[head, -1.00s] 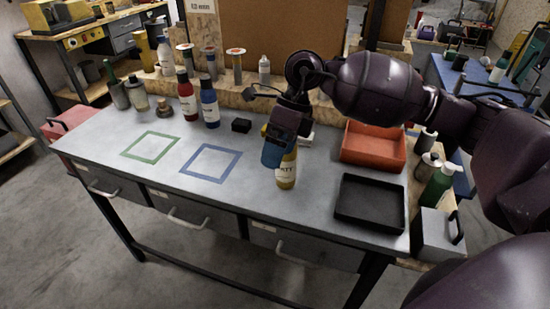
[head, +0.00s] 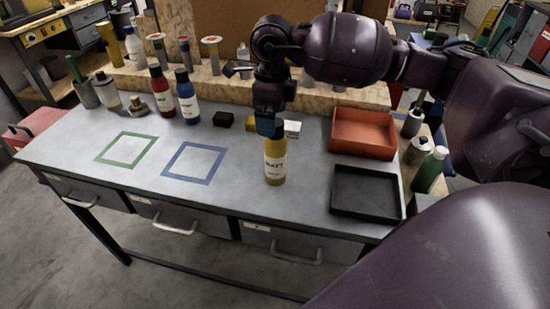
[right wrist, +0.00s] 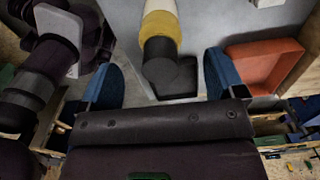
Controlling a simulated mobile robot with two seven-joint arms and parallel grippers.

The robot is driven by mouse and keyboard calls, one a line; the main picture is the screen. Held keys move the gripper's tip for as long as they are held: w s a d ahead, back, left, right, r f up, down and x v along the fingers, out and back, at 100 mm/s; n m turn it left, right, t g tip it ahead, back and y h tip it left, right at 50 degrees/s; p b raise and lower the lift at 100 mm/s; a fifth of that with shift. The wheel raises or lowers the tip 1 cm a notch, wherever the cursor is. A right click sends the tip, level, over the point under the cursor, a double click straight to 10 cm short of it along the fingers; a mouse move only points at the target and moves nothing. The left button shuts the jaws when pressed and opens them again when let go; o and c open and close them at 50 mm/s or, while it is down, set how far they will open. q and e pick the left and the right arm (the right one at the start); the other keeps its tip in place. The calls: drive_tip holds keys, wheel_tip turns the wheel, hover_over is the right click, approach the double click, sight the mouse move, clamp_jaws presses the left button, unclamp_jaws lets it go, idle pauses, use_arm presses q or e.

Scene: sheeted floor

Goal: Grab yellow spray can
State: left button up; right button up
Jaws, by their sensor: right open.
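The yellow spray can (head: 275,166), with a white label, stands upright on the grey workbench (head: 240,205) near its front edge. My right gripper (head: 268,126) is at the can's top and hides it in the head view. In the right wrist view the can (right wrist: 160,32) shows its yellow and white body and dark top. There the right gripper (right wrist: 162,74) is open, with its blue fingers apart on either side of the can's dark top. I cannot tell whether a finger touches the can. My left gripper is not in view.
A black tray (head: 367,212) and an orange bin (head: 392,133) lie right of the can. Red (head: 161,92) and blue (head: 187,97) bottles stand at the back left. Green (head: 127,133) and blue (head: 193,145) taped squares mark bare bench left of the can.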

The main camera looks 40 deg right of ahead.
sight(276, 156)
drive_tip(key=shift+s+d+f, duration=0.1)
drive_tip(key=shift+s+f, duration=0.05)
drive_tip(key=shift+f, duration=1.3)
drive_tip(key=shift+s+d+f, duration=0.1)
drive_tip(key=shift+f, duration=1.3)
drive_tip(key=shift+c, duration=0.4)
drive_tip(key=shift+r, duration=0.1)
drive_tip(key=c, duration=1.3)
